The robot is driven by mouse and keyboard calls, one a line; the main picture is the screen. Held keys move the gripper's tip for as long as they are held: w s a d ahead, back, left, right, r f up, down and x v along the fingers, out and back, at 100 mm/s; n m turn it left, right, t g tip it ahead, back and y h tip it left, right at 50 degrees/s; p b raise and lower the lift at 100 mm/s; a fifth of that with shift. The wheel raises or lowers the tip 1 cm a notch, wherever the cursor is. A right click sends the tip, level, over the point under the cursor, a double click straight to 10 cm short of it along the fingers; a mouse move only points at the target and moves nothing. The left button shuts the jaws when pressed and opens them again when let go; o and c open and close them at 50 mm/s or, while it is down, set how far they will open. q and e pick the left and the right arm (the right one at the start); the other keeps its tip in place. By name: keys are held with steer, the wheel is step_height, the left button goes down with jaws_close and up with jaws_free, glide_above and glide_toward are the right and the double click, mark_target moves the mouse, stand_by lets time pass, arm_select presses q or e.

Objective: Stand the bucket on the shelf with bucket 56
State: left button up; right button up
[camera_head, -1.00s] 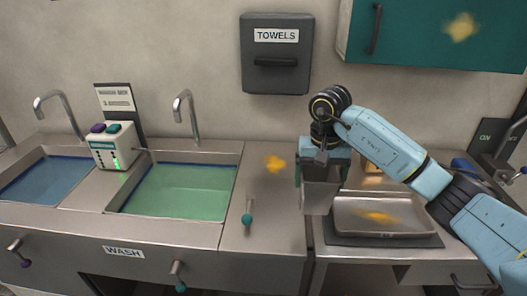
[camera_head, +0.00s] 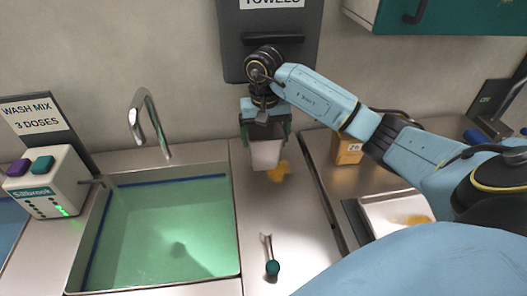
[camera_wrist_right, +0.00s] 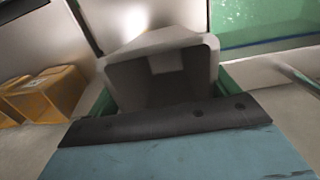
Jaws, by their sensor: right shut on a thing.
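A grey, square-mouthed bucket (camera_head: 265,155) hangs upright in my right gripper (camera_head: 265,135), over the steel counter to the right of the green-water sink. The right gripper is shut on it. In the right wrist view the bucket (camera_wrist_right: 165,70) shows its open mouth, and its inside looks empty. The green fingers lie at its two sides. No number can be read on the bucket. No shelf with a bucket 56 shows in these frames. My left gripper is not in view.
A sink (camera_head: 165,230) holds green water, with a tap (camera_head: 150,125) behind it. A teal-knobbed lever (camera_head: 271,267) stands on the counter. A towel dispenser (camera_head: 270,50) hangs behind the arm.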

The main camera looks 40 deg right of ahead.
step_height(320, 180, down, 2)
steer(key=shift+s, duration=0.1)
step_height(320, 180, down, 4)
steer(key=shift+r, duration=0.1)
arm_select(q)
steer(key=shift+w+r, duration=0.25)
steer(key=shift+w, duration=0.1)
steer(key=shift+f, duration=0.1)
arm_select(e)
steer(key=shift+f, duration=0.2)
steer(key=o, duration=0.9)
steer(key=shift+f, duration=0.15)
steer(key=o, duration=0.3)
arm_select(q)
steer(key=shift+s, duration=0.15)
